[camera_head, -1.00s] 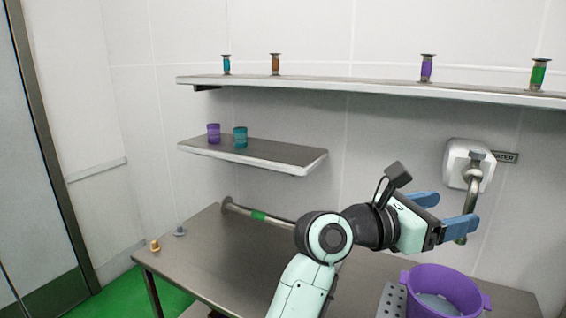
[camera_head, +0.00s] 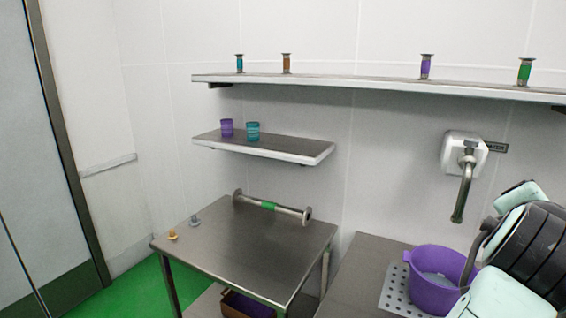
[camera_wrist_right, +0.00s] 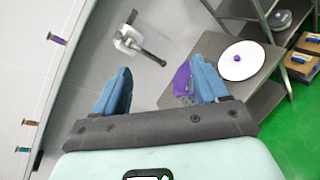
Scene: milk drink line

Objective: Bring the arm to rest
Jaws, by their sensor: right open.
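My right arm (camera_head: 520,250) is at the right edge of the head view, folded close to the camera. Its gripper is not visible there. In the right wrist view my right gripper (camera_wrist_right: 160,84) is open, with two blue fingers spread apart and nothing between them close by. My left gripper is in neither view.
A purple pot (camera_head: 435,282) stands on a perforated plate below the wall tap (camera_head: 463,180), near my arm. A steel pipe with a green band (camera_head: 269,206) lies on the left table (camera_head: 235,255). Two cups stand on the small shelf (camera_head: 300,150); spool-like pieces stand on the long shelf (camera_head: 380,87).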

